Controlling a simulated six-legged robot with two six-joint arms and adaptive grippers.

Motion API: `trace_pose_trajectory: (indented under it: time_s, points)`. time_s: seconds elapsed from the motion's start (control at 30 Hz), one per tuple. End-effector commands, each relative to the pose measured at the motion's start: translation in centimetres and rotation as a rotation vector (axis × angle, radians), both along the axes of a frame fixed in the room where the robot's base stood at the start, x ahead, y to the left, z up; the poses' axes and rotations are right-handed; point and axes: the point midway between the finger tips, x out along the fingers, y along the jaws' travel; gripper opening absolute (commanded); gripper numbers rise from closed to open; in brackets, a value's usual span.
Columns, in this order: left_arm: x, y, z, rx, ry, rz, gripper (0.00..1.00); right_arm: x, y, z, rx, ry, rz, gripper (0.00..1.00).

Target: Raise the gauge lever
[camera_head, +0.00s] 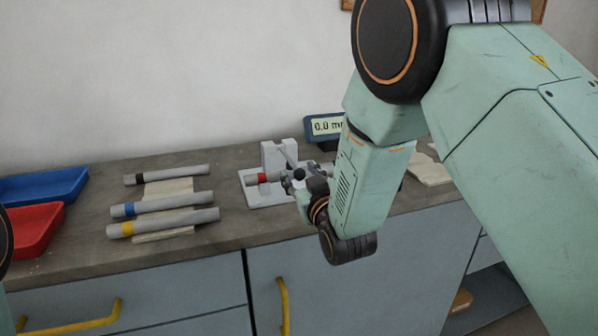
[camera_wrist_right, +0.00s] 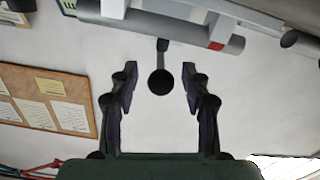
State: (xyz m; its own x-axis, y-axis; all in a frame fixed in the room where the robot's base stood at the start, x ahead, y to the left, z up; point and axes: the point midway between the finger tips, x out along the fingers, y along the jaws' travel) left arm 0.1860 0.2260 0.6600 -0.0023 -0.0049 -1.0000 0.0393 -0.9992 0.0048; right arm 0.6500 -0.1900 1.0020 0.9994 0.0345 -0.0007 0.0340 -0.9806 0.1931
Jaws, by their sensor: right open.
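The gauge lever ends in a dark round knob (camera_wrist_right: 160,83) on a short stem, between the two fingers of my right gripper (camera_wrist_right: 159,69) in the right wrist view. The fingers are open, with a visible gap on each side of the knob. In the head view the knob (camera_head: 299,175) shows at the front of the pale gauge jig (camera_head: 262,193), with my right gripper (camera_head: 308,186) close beside it. A grey tube with a red band (camera_head: 263,178) lies in the jig. My right arm hides part of the jig. My left gripper is not in view.
A blue display (camera_head: 323,127) reading 0.0 mm stands behind the jig. Several banded tubes (camera_head: 168,203) lie on a wooden rack to the left. A blue tray (camera_head: 45,185) and a red tray (camera_head: 34,228) stand at far left. Bare worktop (camera_head: 232,228) lies between rack and jig.

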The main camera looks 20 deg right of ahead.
Motion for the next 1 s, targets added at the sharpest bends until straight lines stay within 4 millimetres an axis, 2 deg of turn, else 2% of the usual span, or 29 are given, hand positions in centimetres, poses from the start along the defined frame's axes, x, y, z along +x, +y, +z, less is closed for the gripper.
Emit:
trace_pose_trajectory:
  time_s: [0.2,0.53,1.0]
  points:
    - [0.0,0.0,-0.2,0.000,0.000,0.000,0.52,1.9,-0.1,0.0,0.001,0.000,0.000,0.47]
    - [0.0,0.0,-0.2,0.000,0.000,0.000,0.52,2.4,-0.3,0.0,0.001,0.002,0.000,0.47]
    - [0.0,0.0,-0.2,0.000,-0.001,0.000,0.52,2.3,-0.3,0.0,0.001,0.001,0.000,0.07]
